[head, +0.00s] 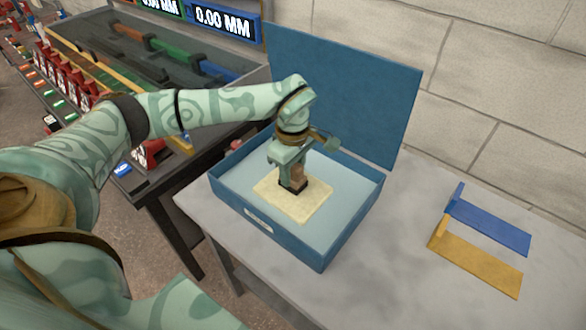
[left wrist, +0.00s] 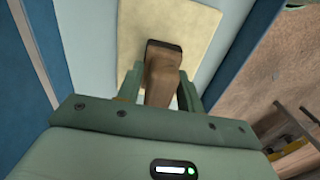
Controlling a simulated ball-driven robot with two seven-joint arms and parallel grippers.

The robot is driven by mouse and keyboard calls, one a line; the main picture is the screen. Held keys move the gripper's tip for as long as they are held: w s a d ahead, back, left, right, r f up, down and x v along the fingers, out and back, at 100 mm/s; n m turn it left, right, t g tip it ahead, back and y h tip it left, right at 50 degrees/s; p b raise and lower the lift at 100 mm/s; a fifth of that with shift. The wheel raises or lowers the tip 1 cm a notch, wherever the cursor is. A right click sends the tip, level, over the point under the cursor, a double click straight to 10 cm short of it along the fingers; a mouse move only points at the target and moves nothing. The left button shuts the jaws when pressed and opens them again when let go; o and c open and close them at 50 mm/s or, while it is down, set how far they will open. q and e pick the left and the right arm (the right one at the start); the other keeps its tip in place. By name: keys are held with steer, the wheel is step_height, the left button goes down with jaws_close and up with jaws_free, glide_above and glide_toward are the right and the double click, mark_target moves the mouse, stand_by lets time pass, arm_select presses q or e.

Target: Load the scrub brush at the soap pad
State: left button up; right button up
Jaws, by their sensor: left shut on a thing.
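My left gripper (head: 288,168) is shut on the scrub brush (head: 298,176), a brown wooden block with a dark lower edge. The brush is upright over the cream soap pad (head: 317,208), and its lower end appears to touch the pad. The pad lies flat inside an open blue box (head: 291,242) with a pale inside and a raised lid. In the left wrist view, the brown brush (left wrist: 161,75) sits between the fingers of the gripper (left wrist: 161,92), with the pad (left wrist: 196,22) beneath it. The brush's underside is hidden. My right gripper is not in view.
The box stands on a grey table (head: 390,285). The raised lid (head: 345,85) stands behind the box. A dark bench with red, green and blue items (head: 150,50) is at the left.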

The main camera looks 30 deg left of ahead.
arm_select(q)
steer(key=shift+f, duration=0.2)
stand_by(0.4)
steer(key=shift+f, duration=0.3)
stand_by(0.8)
steer(key=shift+f, duration=0.1)
stand_by(0.9)
step_height(320, 180, up, 7)
steer(key=p, duration=0.6)
steer(key=shift+p, duration=0.4)
stand_by(0.3)
